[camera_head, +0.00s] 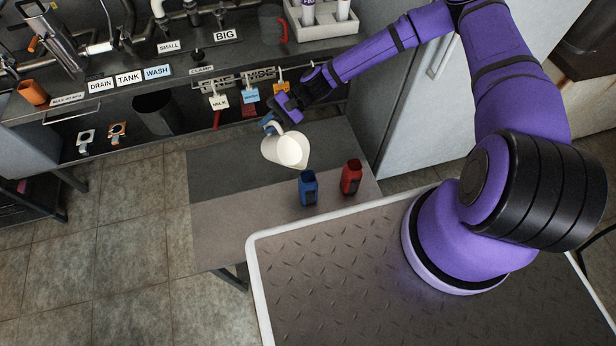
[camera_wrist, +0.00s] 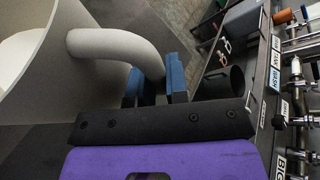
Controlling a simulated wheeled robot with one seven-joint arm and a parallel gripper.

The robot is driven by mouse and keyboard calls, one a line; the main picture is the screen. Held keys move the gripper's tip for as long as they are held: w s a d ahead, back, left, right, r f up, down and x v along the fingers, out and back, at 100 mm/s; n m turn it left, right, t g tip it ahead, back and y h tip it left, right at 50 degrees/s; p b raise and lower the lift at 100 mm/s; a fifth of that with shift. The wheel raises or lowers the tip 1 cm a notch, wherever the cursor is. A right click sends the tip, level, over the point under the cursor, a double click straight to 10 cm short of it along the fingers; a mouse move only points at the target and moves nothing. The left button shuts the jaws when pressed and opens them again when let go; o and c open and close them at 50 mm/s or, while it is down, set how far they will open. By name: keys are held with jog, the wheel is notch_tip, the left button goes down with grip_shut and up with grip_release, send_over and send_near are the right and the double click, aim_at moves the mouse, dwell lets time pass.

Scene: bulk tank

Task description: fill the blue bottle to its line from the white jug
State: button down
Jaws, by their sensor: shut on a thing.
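The white jug (camera_head: 284,148) is held by its handle in my gripper (camera_head: 268,124), above the low table. It leans with its mouth toward the lower right in the head view, close to the blue bottle. In the wrist view the jug's handle (camera_wrist: 115,45) runs between my blue fingertips (camera_wrist: 155,85). The blue bottle (camera_head: 308,188) stands upright on the table just below and right of the jug's lip. Its line and its contents cannot be made out. No stream of liquid is visible.
A red bottle (camera_head: 351,177) stands right of the blue one on the low table (camera_head: 225,215). A bench with labels and hanging tags (camera_head: 219,101) runs behind. A grey cabinet (camera_head: 425,105) stands at right. The table's left part is clear.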

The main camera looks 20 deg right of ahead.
jog(key=shift+s+r+n+t, duration=0.2)
jog(key=shift+r+n+t, duration=0.1)
jog(key=shift+r, duration=0.25)
jog(key=shift+s+d+r+p, duration=0.1)
jog(key=shift+d+r+p, duration=0.05)
jog(key=shift+r+p, duration=0.25)
jog(key=shift+s+r+n+y, duration=0.15)
jog(key=shift+r+n+y, duration=0.15)
jog(key=shift+r+n, duration=0.1)
jog(key=shift+s+d+r+n+t+y+p, duration=0.15)
jog(key=shift+s+d+r+n+t, duration=0.15)
jog(key=shift+r, duration=0.25)
jog(key=shift+s+d+r+n+t+y+p, duration=0.1)
jog(key=shift+s+r+n+t+y+p, duration=0.1)
jog(key=shift+s+r+n, duration=0.25)
dwell(1.9)
jog(key=shift+w, duration=0.1)
